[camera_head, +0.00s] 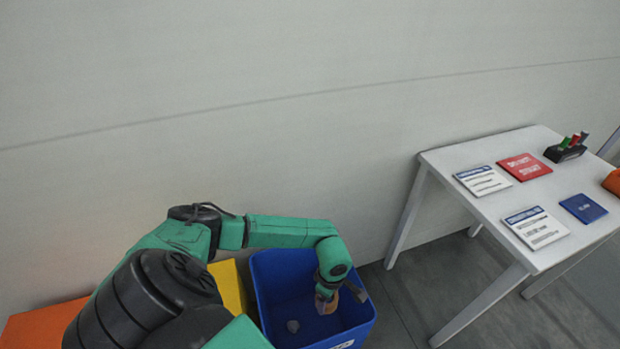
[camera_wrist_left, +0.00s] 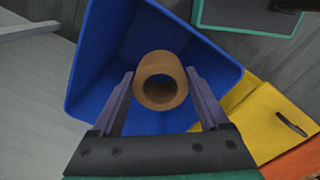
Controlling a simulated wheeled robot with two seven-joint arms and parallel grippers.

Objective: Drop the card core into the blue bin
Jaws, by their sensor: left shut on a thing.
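The card core (camera_wrist_left: 162,61), a short brown tube, is between the fingers of my left gripper (camera_wrist_left: 159,74) in the left wrist view, with its open end facing the camera. A bit of the core (camera_head: 325,306) also shows in the head view at my left gripper (camera_head: 329,296), which is shut on it. The blue bin (camera_head: 279,289) is below; the gripper and core are over its opening. The blue bin (camera_wrist_left: 97,62) also shows behind the core in the left wrist view. My right gripper is not in view.
A yellow bin (camera_head: 229,287) and an orange one (camera_head: 35,325) stand left of the blue bin. A white table (camera_head: 450,172) with cards and a pen holder (camera_head: 566,150) stands at the right. A pale wall runs behind.

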